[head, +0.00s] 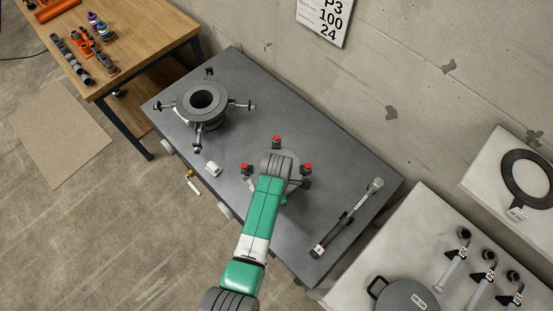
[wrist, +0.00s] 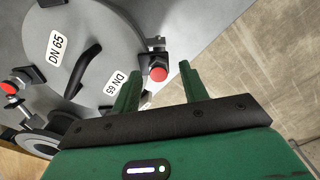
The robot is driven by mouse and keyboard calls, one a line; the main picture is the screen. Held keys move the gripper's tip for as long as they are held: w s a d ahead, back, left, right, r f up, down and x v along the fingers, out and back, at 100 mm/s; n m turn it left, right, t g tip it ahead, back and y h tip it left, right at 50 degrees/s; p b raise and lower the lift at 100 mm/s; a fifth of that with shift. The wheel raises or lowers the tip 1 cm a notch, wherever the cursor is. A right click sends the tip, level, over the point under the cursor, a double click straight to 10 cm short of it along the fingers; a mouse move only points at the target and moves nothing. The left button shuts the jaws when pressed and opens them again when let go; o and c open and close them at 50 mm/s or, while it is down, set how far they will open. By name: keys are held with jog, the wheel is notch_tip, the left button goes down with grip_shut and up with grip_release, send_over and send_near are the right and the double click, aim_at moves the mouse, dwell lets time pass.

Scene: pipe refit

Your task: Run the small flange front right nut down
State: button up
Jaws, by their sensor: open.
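The small flange (head: 291,158) stands on the dark bench, partly hidden by my arm in the head view. Its round grey cover (wrist: 105,35), with "DN 65" labels and a black handle, fills the upper left of the wrist view. Red-topped nuts show at its rim in the head view: one at the back (head: 276,139), one left (head: 246,167), one right (head: 308,167). In the wrist view, a red-topped nut (wrist: 158,74) appears between the fingertips of my open gripper (wrist: 158,67). I cannot tell whether the fingers surround or touch it. Another red-topped nut (wrist: 11,88) is at far left.
A larger flange (head: 203,101) with several bolts stands at the bench's back left. A small white block (head: 213,169) lies on the bench near its front edge. A long wrench (head: 345,218) lies at right. A pale side table (head: 408,235) holds several labelled tools and a lid.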

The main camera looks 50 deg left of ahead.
jog(key=shift+f, duration=0.45)
jog(key=shift+w, duration=0.1)
grip_shut()
